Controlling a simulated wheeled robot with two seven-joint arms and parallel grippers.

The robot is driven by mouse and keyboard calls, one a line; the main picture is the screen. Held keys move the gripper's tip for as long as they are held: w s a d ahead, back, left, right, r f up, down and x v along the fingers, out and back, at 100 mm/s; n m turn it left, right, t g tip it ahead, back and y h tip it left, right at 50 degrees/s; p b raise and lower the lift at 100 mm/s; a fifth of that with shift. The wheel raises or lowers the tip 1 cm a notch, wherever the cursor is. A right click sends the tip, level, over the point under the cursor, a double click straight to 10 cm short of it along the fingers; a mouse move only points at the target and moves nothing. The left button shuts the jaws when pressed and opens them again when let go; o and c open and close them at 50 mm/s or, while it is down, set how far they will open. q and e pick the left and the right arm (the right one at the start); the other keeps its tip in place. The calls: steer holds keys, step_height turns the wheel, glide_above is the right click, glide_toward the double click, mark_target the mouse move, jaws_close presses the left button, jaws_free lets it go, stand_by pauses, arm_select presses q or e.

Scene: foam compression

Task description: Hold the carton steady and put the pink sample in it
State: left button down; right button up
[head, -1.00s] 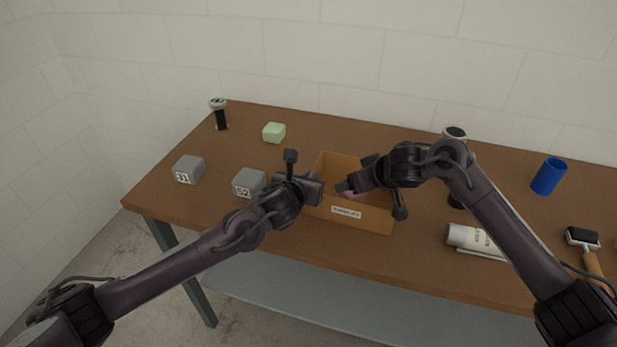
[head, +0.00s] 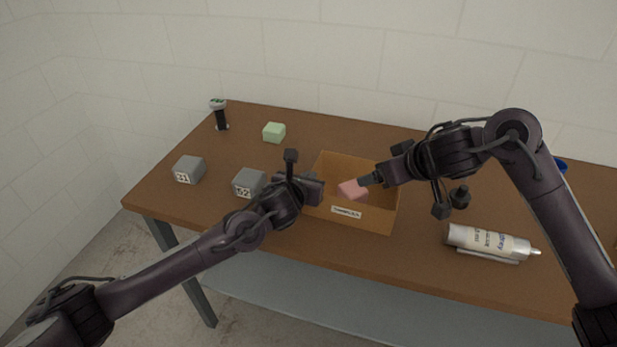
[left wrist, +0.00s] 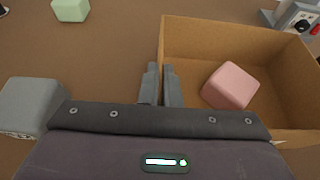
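The brown open carton (head: 383,218) stands on the table with a label on its front wall. The pink sample (head: 350,190) is inside it; in the left wrist view the pink sample (left wrist: 231,86) lies turned at an angle on the carton floor, no fingers on it. My left gripper (head: 314,189) is at the carton's left wall; in the left wrist view its fingers (left wrist: 160,86) straddle that wall, close together. My right gripper (head: 366,181) is over the carton's right part, its fingertips by the sample in the picture, apart from it; its finger gap shows poorly.
Two grey numbered blocks (head: 188,169) (head: 248,183) and a green block (head: 274,132) lie left of the carton. A dark post (head: 220,118) stands at the back left. A white tube (head: 488,241) and a black object (head: 460,197) are at right. A blue cup (head: 561,165) is mostly hidden.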

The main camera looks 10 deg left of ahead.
arm_select(q)
steer(key=c, duration=1.6)
jaws_free()
steer(key=shift+o, duration=0.2)
steer(key=shift+s, duration=0.1)
steer(key=v, duration=1.2)
steer(key=shift+f, duration=0.1)
